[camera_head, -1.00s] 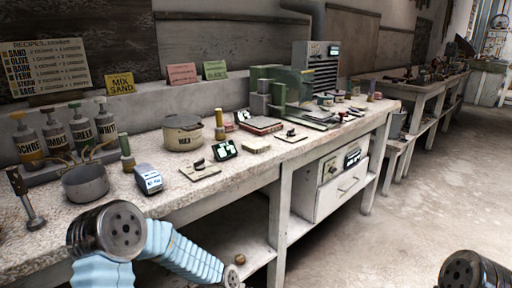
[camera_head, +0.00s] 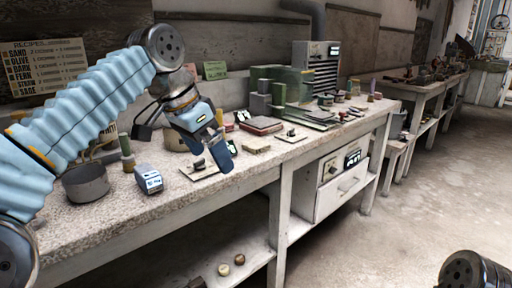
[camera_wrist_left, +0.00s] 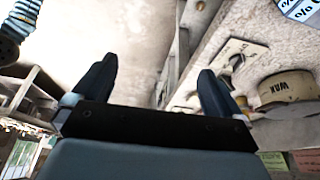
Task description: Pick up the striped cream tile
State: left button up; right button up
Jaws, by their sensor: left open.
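I cannot make out stripes on any tile. Cream pieces lie on the bench in the head view: a flat plate with a dark knob (camera_head: 200,168), a small pale block (camera_head: 256,146) and a second plate with a dark piece (camera_head: 291,136). My left gripper (camera_head: 226,155) is above the bench's front edge, between the knobbed plate and the small block, fingers pointing down. It is open and empty. In the left wrist view its two fingers (camera_wrist_left: 156,82) stand wide apart with nothing between them.
A metal pot (camera_head: 85,183) and a grey device (camera_head: 148,178) stand at the left of the bench. The wax pot (camera_wrist_left: 288,86) shows in the left wrist view. Green blocks (camera_head: 278,93) stand further back.

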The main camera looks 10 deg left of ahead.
aim_at(255, 146)
jog(key=i, duration=1)
